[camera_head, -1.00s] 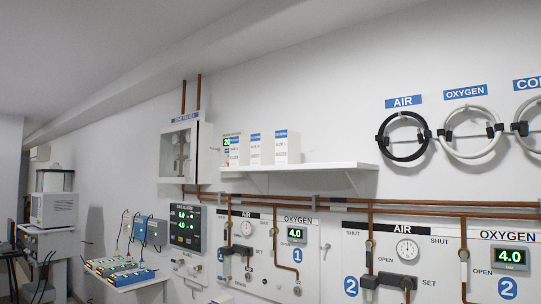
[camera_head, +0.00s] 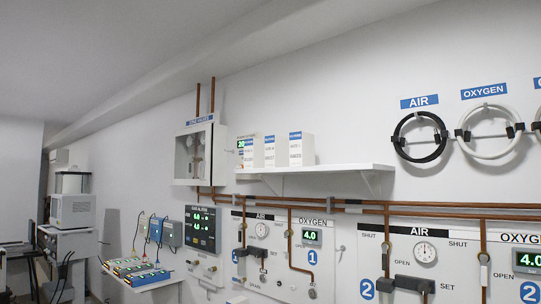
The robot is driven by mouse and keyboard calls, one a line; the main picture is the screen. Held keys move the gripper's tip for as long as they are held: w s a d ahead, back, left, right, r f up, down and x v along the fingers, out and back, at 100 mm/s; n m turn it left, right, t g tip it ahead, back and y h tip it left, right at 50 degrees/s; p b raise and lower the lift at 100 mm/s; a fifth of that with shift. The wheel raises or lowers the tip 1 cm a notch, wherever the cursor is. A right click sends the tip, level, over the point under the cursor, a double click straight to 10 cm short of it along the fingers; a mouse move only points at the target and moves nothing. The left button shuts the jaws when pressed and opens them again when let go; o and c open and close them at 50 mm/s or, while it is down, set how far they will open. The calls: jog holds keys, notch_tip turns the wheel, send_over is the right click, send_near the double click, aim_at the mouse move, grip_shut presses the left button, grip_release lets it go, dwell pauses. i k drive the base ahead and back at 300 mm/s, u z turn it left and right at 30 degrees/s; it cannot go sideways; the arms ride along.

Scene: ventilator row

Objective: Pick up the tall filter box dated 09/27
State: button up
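White boxes with blue top labels stand side by side at the left end of the white wall shelf (camera_head: 330,170). The right box (camera_head: 302,152) looks widest, with a bare white side showing. The middle box (camera_head: 270,152) and the left box (camera_head: 249,154) stand close beside it. Their print is too small to read, so I cannot tell which is dated 09/27. A sign with a green display (camera_head: 240,143) is partly hidden behind the left box. My gripper is not in view.
A wall cabinet (camera_head: 194,152) hangs left of the shelf. Copper pipes (camera_head: 430,207) and gauge panels run below it. Hose coils, one black (camera_head: 419,137), hang to the right. A low shelf of colored devices (camera_head: 140,272) juts out at lower left.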

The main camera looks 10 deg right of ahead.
aim_at(276, 147)
jog(key=u, duration=0.85)
jog(key=i, duration=2.75)
jog(key=z, duration=2.5)
jog(key=k, duration=0.75)
jog(key=u, duration=0.1)
